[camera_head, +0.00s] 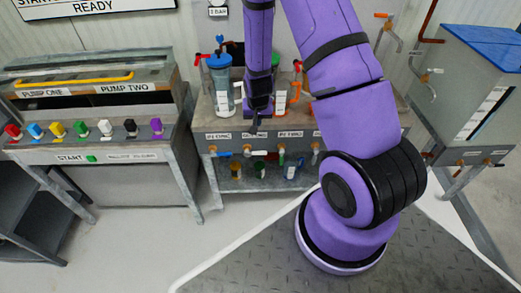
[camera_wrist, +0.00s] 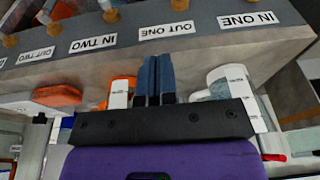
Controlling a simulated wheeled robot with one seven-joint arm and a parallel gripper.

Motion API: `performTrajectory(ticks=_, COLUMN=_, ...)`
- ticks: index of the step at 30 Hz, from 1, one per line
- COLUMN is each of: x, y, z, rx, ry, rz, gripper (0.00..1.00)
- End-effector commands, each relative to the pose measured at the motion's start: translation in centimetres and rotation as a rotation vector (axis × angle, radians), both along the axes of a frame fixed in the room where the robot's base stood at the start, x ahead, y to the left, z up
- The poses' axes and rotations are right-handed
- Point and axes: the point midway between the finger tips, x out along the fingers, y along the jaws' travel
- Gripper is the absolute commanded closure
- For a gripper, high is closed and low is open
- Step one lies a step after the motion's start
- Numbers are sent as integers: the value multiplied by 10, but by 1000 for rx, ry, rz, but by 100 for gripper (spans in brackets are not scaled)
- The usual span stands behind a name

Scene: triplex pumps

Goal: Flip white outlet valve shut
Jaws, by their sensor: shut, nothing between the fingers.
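My gripper (camera_head: 256,122) hangs at the front edge of the middle bench, fingers pointing down. In the wrist view its two dark fingers (camera_wrist: 155,68) are together, with nothing between them. The bench's label strip shows upside down there, with an OUT ONE label (camera_wrist: 167,31) beyond the fingertips and an OUT TWO label (camera_wrist: 35,56) at left. A small white piece (camera_wrist: 45,16) at the upper left may be a valve handle; I cannot tell for sure. The fingers appear apart from both.
The left console (camera_head: 60,135) carries several coloured knobs, including a white one (camera_head: 105,127). A blue-topped canister (camera_head: 220,85) stands on the bench, left of my arm. Several bottles stand on its lower shelf (camera_head: 240,184). A blue-lidded tank (camera_head: 470,95) stands at right.

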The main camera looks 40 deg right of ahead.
Motion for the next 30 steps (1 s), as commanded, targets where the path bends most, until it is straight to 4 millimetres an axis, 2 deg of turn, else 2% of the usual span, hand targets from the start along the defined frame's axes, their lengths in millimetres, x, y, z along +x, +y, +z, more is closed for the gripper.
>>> performTrajectory(ticks=1, x=-3, y=-3, z=-15, rx=-2, ry=10, rz=-11, gripper=100)
performTrajectory(ticks=3, x=-6, y=-6, z=-28, rx=-5, ry=14, rz=-22, gripper=100)
performTrajectory(ticks=6, x=-9, y=-8, z=-40, rx=-8, ry=19, rz=-32, gripper=100)
performTrajectory(ticks=22, x=-10, y=-9, z=-49, rx=-8, ry=20, rz=-36, gripper=100)
performTrajectory(ticks=26, x=-8, y=-11, z=-61, rx=-9, ry=21, rz=-36, gripper=100)
performTrajectory(ticks=30, x=-5, y=-13, z=-81, rx=-9, ry=22, rz=-35, gripper=100)
